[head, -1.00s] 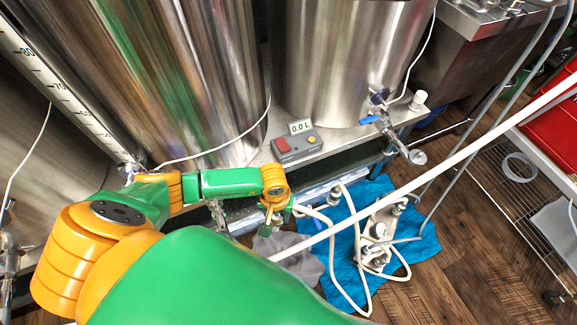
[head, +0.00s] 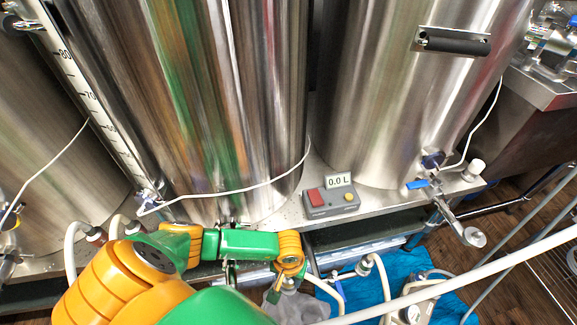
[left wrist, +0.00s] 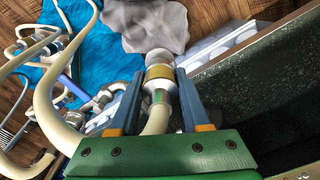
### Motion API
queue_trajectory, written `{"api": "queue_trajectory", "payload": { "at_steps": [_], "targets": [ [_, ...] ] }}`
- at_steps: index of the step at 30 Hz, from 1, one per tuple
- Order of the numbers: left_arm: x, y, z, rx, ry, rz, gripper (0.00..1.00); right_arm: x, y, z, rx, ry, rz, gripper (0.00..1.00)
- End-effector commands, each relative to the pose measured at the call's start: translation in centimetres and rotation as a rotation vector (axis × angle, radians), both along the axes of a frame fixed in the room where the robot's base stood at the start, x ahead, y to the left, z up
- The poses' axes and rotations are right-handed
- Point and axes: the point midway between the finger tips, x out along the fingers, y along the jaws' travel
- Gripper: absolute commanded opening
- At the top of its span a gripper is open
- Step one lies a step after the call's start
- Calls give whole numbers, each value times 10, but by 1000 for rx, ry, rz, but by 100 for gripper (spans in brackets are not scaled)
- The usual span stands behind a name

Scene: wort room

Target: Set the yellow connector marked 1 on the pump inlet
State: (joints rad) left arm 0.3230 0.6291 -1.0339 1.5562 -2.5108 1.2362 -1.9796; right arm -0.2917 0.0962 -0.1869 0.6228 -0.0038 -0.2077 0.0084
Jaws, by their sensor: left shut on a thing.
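In the left wrist view a hose connector with a yellow band (left wrist: 159,74) sits between the blue-grey fingers of my left gripper (left wrist: 158,92). The gripper is shut on it, and a cream hose runs back from it toward the palm. No mark can be read on the band. In the head view my left gripper (head: 284,287) is low, in front of the shelf, left of the pump (head: 412,312). The pump is cut off by the bottom edge. Its metal fittings show at upper left in the wrist view (left wrist: 35,45). I cannot tell which port is the inlet. My right gripper is not in view.
A blue cloth (head: 375,278) lies under the pump, with a grey rag (head: 300,306) beside it. Cream hoses loop near the gripper. Steel tanks (head: 400,90) stand on the shelf behind, with a display box (head: 332,202) and a blue-handled valve (head: 418,184). A pale pole crosses at lower right.

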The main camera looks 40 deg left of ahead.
Motion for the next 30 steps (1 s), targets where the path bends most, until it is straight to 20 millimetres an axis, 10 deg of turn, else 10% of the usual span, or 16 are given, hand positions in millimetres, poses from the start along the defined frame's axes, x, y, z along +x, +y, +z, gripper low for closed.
{"api": "queue_trajectory", "payload": {
  "at_steps": [30],
  "targets": [
    [-1, -1, -8, -1, 0, 0, 0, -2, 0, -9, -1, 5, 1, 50]
  ]
}}
